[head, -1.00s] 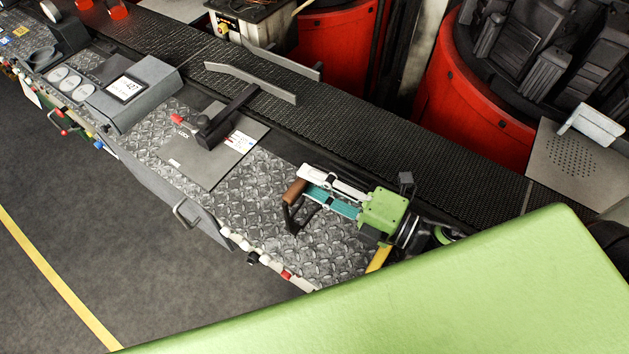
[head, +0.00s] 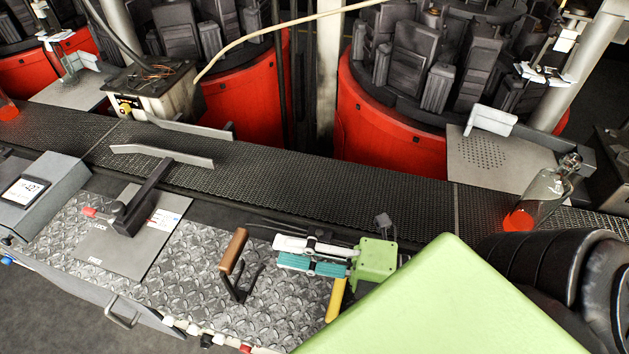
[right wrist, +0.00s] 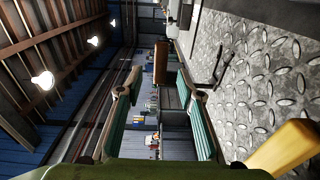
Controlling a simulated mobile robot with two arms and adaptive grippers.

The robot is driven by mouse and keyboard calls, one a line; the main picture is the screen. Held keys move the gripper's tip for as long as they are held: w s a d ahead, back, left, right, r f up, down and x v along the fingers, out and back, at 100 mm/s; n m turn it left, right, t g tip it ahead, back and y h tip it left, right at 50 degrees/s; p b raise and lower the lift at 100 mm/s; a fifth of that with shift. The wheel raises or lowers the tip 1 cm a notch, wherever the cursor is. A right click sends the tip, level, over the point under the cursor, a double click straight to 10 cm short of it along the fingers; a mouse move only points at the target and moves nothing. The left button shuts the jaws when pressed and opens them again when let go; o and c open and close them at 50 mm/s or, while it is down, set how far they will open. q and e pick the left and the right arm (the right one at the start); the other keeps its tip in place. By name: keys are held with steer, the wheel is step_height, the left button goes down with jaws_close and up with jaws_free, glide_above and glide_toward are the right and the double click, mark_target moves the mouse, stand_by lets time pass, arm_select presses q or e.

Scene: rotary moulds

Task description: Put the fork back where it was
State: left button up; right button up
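The fork has a brown handle (head: 233,250) and a dark forked metal part (head: 241,284). It is at the tread-plate bench, left of my right gripper (head: 277,254). In the right wrist view the handle (right wrist: 161,62) shows past the gap between the fingertips, seemingly above the plate. My right gripper is open, its teal-padded fingers (right wrist: 160,95) spread with nothing between them. In the head view a gap separates the fingertips from the handle. I cannot tell exactly how the fork is supported. My left gripper is out of view.
A grey plate with a black lever (head: 143,196) and a display box (head: 40,190) are at left. A dark conveyor (head: 300,185) runs behind the bench. A glass bottle (head: 541,193) with a glowing base stands at right. A yellow bar (head: 336,299) is near my right gripper.

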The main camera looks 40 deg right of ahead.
steer(key=shift+v, duration=1.9)
